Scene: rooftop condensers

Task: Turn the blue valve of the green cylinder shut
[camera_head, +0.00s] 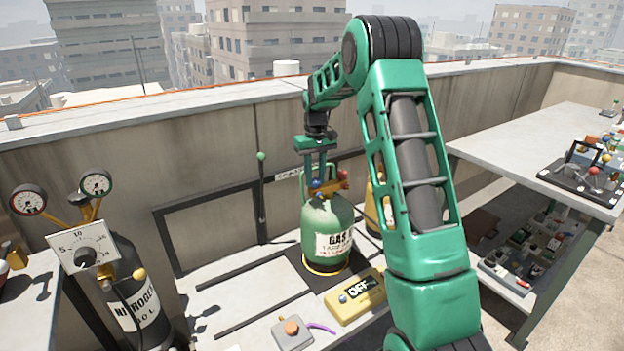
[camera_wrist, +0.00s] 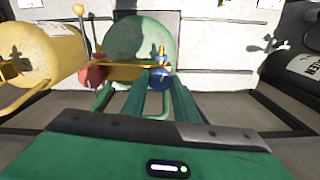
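The green gas cylinder (camera_head: 328,238) stands upright on the bench by the wall, with a label reading GAS on its front. It also shows in the wrist view (camera_wrist: 140,42). Its blue valve (camera_wrist: 160,77) is on top, beside a red part (camera_wrist: 92,76) on the same yellow fitting. In the head view the blue valve (camera_head: 316,184) is small and partly hidden. My gripper (camera_head: 317,176) points down over the cylinder top. Its fingers (camera_wrist: 157,84) are apart, one on each side of the blue valve. Whether they touch it is not clear.
A yellow box reading OFF (camera_head: 355,297) and a grey box with an orange button (camera_head: 292,332) lie in front. A yellow cylinder (camera_wrist: 45,55) stands close by, partly hidden in the head view. A dark nitrogen cylinder (camera_head: 135,295) with gauges stands left; a cluttered table (camera_head: 505,150) is right.

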